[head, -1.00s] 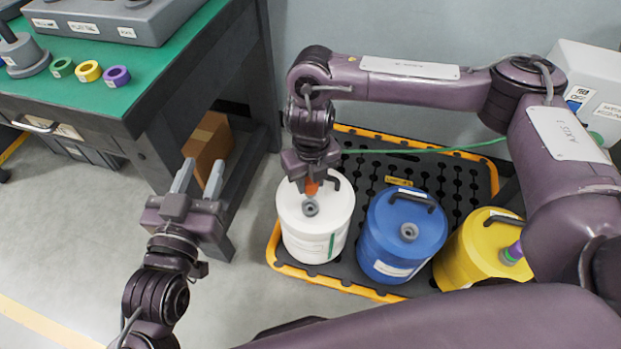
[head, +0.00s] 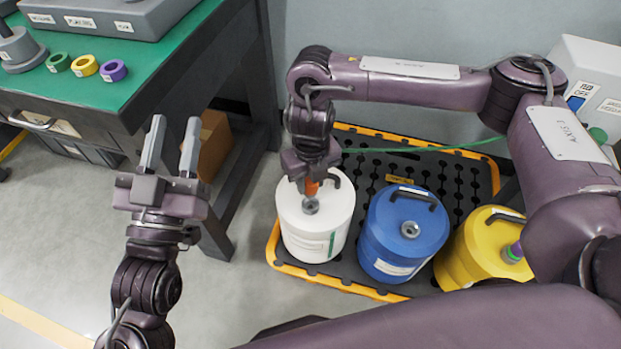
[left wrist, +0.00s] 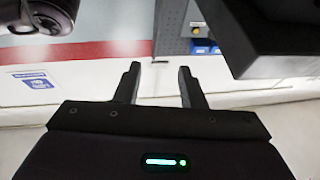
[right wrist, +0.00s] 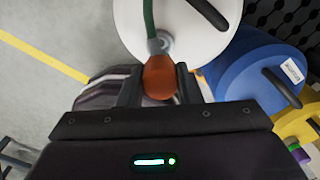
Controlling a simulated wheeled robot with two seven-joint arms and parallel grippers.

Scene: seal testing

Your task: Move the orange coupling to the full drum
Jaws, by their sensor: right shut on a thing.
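My right gripper (head: 311,172) is shut on the orange coupling (head: 312,187), low over the top of the white drum (head: 297,228). The coupling also shows between the fingers in the right wrist view (right wrist: 159,78). It is right by the drum's grey port (head: 310,206); I cannot tell whether they touch. The blue drum (head: 390,240) and the yellow drum (head: 460,262) stand to the right. No readable marking shows which drum is full. My left gripper (head: 175,122) is open and empty, raised left of the drums.
The drums stand on a black pallet with a yellow rim (head: 345,287). A green hose (head: 440,150) runs to the white machine (head: 590,75). A purple coupling (head: 515,252) is on the yellow drum. Green, yellow and purple rings (head: 84,65) lie on the green bench (head: 150,75).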

